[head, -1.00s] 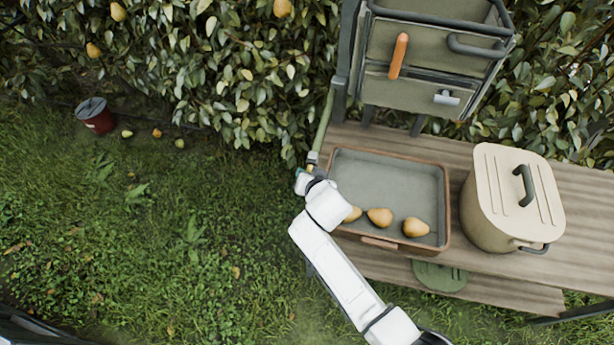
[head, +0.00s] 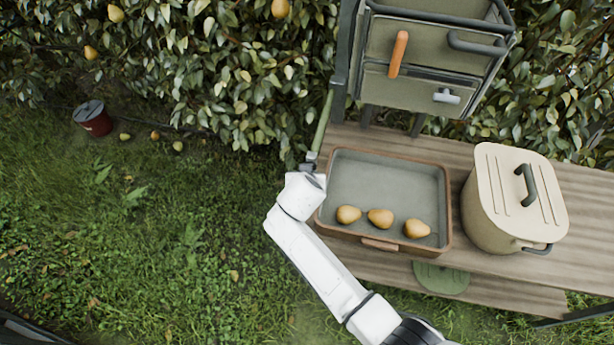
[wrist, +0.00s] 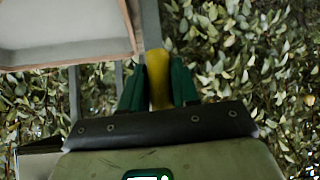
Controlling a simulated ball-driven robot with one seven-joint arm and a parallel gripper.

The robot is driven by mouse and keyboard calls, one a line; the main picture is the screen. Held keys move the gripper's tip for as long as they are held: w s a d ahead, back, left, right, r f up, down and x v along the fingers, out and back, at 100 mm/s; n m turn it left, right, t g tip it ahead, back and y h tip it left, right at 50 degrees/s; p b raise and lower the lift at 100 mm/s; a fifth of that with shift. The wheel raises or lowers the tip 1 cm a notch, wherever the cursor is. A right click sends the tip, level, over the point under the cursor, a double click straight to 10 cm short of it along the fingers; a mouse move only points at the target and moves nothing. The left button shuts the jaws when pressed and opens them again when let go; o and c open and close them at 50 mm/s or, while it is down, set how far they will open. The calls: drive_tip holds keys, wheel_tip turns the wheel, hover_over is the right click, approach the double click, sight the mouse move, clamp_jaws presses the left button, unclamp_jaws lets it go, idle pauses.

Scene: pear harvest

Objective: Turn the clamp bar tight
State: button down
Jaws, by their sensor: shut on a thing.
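The clamp bar (wrist: 159,82) is a yellow piece between the two dark green fingers of my gripper (wrist: 157,70) in the wrist view. My gripper is shut on it. I cannot tell how tight the clamp is.
A brown-rimmed tray (head: 446,190) holding three pears stands on the wooden bench right of my arm. A lidded cream pot (head: 490,222) stands further right. A drawer cabinet (head: 420,92) is behind. Grass (head: 150,235) lies open to the left, with a red bucket (head: 93,118).

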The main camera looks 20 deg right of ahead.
drive_tip(key=c, duration=0.9)
unclamp_jaws()
drive_tip(key=shift+c, duration=0.2)
drive_tip(key=v, duration=1)
drive_tip(key=shift+s+r, duration=0.25)
drive_tip(key=shift+a, duration=0.1)
drive_tip(key=s+d+f+n+g+y, duration=0.1)
drive_tip(key=s+d+f+g, duration=0.15)
drive_tip(key=s+d, duration=0.4)
drive_tip(key=s+d+f+n+g, duration=0.1)
drive_tip(key=s+d+f+g, duration=0.15)
drive_tip(key=s, duration=0.75)
drive_tip(key=s+d+n+g+y, duration=0.2)
drive_tip(key=s, duration=1.2)
drive_tip(key=shift+s+d+r+y, duration=0.2)
drive_tip(key=shift+s+d+y, duration=0.05)
drive_tip(key=shift+y, duration=0.15)
